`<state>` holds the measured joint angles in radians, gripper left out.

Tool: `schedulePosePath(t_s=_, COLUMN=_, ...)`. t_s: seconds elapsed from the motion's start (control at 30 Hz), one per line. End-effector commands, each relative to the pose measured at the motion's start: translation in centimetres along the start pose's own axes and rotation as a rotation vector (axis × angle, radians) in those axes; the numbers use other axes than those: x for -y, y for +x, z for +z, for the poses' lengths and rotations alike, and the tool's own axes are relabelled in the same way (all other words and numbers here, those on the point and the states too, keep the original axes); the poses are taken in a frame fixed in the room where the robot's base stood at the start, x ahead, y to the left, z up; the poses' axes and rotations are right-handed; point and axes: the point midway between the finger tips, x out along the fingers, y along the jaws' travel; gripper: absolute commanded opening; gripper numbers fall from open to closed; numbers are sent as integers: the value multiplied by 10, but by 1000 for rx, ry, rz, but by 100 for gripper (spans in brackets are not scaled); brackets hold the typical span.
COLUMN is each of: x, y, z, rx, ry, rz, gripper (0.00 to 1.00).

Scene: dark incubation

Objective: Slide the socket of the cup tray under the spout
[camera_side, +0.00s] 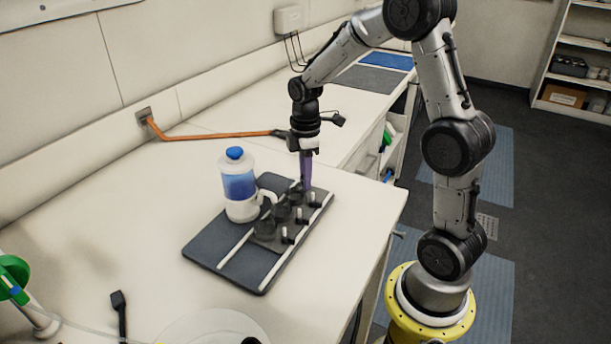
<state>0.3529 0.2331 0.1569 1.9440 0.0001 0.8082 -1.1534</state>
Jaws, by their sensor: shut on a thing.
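The cup tray (264,243) is a dark strip with several dark round cups in a row, lying on a dark board with white lines. A white and blue dispenser bottle (239,187) stands upright to its left. My gripper (308,152) points down above the far end of the row. It is shut on a purple upright piece (306,172), whose lower end reaches the far end of the tray. Whether they touch is unclear.
The dark board (218,246) lies on the white bench (150,240). Several small black pegs with white marks (286,236) stand right of the cups. An orange arm-like rod (215,136) runs from the wall behind. A white round plate (215,328) lies in front.

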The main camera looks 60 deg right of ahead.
Motion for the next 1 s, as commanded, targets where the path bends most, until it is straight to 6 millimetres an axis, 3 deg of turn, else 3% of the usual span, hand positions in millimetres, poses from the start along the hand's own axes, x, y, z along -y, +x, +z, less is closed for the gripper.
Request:
schedulePosePath(t_s=0.17, x=-2, y=-1, z=1, rx=-1, ry=1, rz=3, gripper=0)
schedulePosePath(t_s=0.47, x=-29, y=-1, z=28, rx=-1, ry=3, rz=3, gripper=0)
schedulePosePath(t_s=0.77, x=-32, y=-2, z=30, rx=1, ry=-1, rz=7, gripper=0)
schedulePosePath(t_s=0.8, x=-32, y=-2, z=30, rx=1, ry=-1, rz=7, gripper=31)
schedulePosePath(t_s=0.83, x=-32, y=-2, z=30, rx=1, ry=0, rz=6, gripper=36)
schedulePosePath(t_s=1.0, x=-31, y=-1, z=30, rx=0, ry=0, rz=4, gripper=37)
